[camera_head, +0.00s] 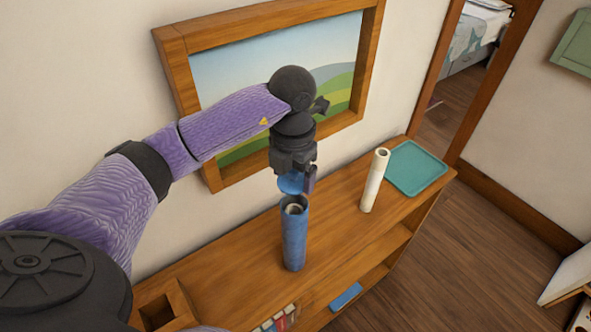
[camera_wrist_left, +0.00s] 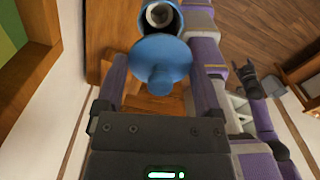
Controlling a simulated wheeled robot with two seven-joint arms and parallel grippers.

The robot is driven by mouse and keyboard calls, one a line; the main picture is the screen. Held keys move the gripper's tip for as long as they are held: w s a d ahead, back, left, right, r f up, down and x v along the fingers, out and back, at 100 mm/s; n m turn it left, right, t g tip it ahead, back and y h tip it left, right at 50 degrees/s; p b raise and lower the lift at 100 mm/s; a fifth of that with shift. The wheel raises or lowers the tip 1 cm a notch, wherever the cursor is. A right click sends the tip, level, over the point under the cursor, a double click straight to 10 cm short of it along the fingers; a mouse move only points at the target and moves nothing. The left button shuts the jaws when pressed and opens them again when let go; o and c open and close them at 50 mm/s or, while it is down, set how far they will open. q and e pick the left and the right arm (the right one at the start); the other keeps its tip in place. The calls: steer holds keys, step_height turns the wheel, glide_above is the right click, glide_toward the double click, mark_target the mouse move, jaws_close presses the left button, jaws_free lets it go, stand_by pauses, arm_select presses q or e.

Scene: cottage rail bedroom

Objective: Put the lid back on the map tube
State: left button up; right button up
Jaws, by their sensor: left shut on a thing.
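The map tube (camera_head: 294,238) is dark blue and stands upright, open at the top, on the wooden shelf. A pale roll shows inside its mouth; the tube also shows at the top of the left wrist view (camera_wrist_left: 180,22). My left gripper (camera_head: 297,180) is shut on the blue lid (camera_head: 290,183), a round disc with a knob. The lid is held a little above the tube's mouth, apart from it in the head view. In the left wrist view the lid (camera_wrist_left: 160,52) partly covers the tube. My right gripper (camera_wrist_left: 245,75) shows small there, fingers apart and empty.
A cream paper roll (camera_head: 375,180) stands upright on the shelf top (camera_head: 345,225), right of the tube. A teal tray (camera_head: 416,168) lies at the shelf's far end. A wooden box (camera_head: 160,308) is at the near end. A framed picture (camera_head: 340,85) hangs behind my left arm.

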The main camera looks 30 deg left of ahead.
arm_select(q)
steer(key=shift+w+f+b, duration=0.2)
steer(key=shift+f+b, duration=0.4)
step_height(320, 180, down, 5)
steer(key=b, duration=0.4)
steer(key=shift+r, duration=0.2)
steer(key=shift+f+b, duration=0.55)
stand_by(1.0)
steer(key=o, duration=1)
steer(key=shift+c, duration=0.2)
steer(key=shift+r, duration=0.1)
